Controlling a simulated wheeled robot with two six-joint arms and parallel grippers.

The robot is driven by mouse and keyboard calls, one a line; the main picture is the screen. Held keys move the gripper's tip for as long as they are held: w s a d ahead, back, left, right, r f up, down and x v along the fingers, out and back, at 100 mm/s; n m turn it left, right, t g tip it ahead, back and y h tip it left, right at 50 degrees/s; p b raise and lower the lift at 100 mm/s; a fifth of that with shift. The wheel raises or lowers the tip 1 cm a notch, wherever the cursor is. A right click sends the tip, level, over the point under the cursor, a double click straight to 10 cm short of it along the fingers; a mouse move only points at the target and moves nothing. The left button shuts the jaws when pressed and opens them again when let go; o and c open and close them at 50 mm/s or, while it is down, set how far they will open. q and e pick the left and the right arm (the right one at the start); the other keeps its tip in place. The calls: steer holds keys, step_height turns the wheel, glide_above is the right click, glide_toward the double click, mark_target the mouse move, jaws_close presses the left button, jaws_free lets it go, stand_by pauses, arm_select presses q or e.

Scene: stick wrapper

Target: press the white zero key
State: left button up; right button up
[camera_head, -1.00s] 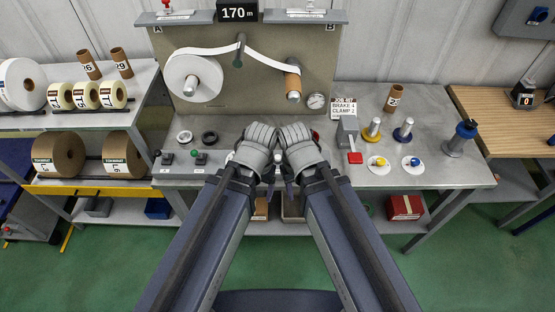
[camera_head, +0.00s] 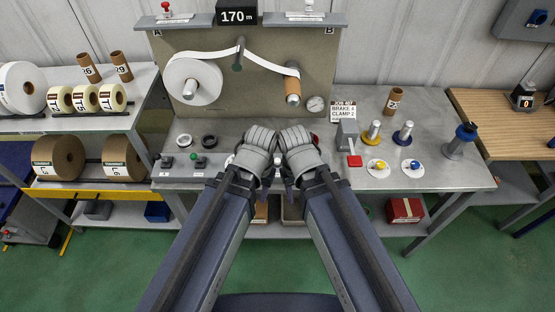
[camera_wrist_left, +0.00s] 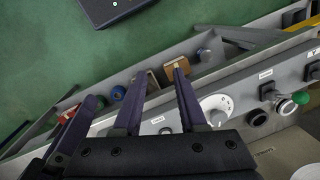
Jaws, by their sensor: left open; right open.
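A small dark counter box (camera_head: 523,96) with a "0" on its face stands on the wooden bench at the far right. It is too small to make out a separate white zero key. My left gripper (camera_head: 262,165) and right gripper (camera_head: 292,165) sit side by side over the front middle of the grey machine bench, far left of the box. In the left wrist view my left gripper (camera_wrist_left: 158,92) has its two dark fingers apart with nothing held between them. My right fingertips are mostly hidden by the wrist in the head view.
The grey bench (camera_head: 230,140) carries a panel with a white roll (camera_head: 188,83), a "170 m" display (camera_head: 238,16), green-knobbed lever (camera_head: 198,160), red-ended lever (camera_head: 354,160) and several spindles. Rolls fill the left shelf. The wooden bench (camera_head: 480,108) is mostly clear.

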arm_select(q)
jaws_close()
stand_by(1.2)
